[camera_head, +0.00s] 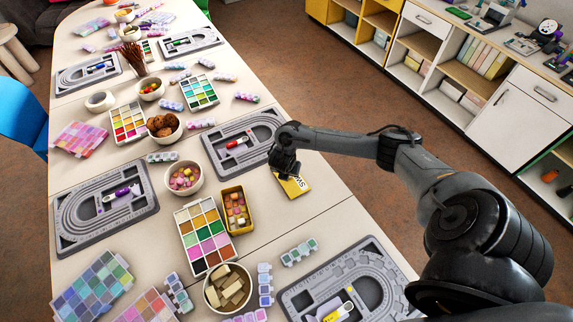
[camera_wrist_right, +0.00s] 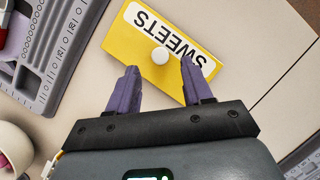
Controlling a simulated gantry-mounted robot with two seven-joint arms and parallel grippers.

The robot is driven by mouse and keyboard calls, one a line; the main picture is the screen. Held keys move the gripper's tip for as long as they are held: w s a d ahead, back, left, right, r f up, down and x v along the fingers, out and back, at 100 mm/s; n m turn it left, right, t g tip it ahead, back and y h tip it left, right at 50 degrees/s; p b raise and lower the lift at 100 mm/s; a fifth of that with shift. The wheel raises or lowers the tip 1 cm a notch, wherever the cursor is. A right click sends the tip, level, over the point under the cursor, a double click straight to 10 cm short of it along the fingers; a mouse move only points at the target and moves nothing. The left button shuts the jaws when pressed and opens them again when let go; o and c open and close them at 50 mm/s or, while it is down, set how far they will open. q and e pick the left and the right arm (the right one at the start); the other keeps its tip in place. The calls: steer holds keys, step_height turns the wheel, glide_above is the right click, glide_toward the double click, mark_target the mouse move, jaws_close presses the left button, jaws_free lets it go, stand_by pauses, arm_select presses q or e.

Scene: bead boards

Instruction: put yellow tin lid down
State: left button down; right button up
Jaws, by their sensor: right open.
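The yellow tin lid (camera_head: 294,187) has a white SWEETS label and lies flat on the pale table, right of the open yellow tin (camera_head: 237,211) that holds small sweets. In the right wrist view the lid (camera_wrist_right: 118,39) shows a round white knob (camera_wrist_right: 160,55) in its middle. My right gripper (camera_wrist_right: 160,67) is open, its two purple fingers apart with the knob just beyond and between their tips. Nothing is held between them. In the head view my right gripper (camera_head: 284,168) is over the lid's upper left part and hides some of it. My left gripper is not in view.
A grey bead board (camera_head: 211,150) lies left of the lid, and another (camera_head: 390,262) lies nearer, at the lower right. A bowl of sweets (camera_head: 185,194) and a colour palette box (camera_head: 190,252) stand left of the tin. Bare table surrounds the lid's near side.

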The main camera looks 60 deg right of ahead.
steer(key=w+p+v, duration=0.1)
steer(key=p+v, duration=0.2)
steer(key=v, duration=0.4)
steer(key=s+a+f+m+t+y, duration=0.1)
steer(key=a+m+t+y, duration=0.1)
steer(key=a, duration=1)
steer(key=s+a+m+t+y, duration=0.2)
steer(key=a, duration=1)
steer(key=s+a+r+m, duration=0.4)
steer(key=a+m, duration=0.1)
steer(key=m, duration=0.1)
steer(key=s+d+r+m, duration=0.2)
steer(key=s+m, duration=0.2)
steer(key=s+d+r+m+g, duration=0.1)
steer(key=s+r+m, duration=0.1)
steer(key=s+m, duration=0.3)
steer(key=shift+s+d+r+g, duration=0.3)
steer(key=shift+d+r, duration=0.1)
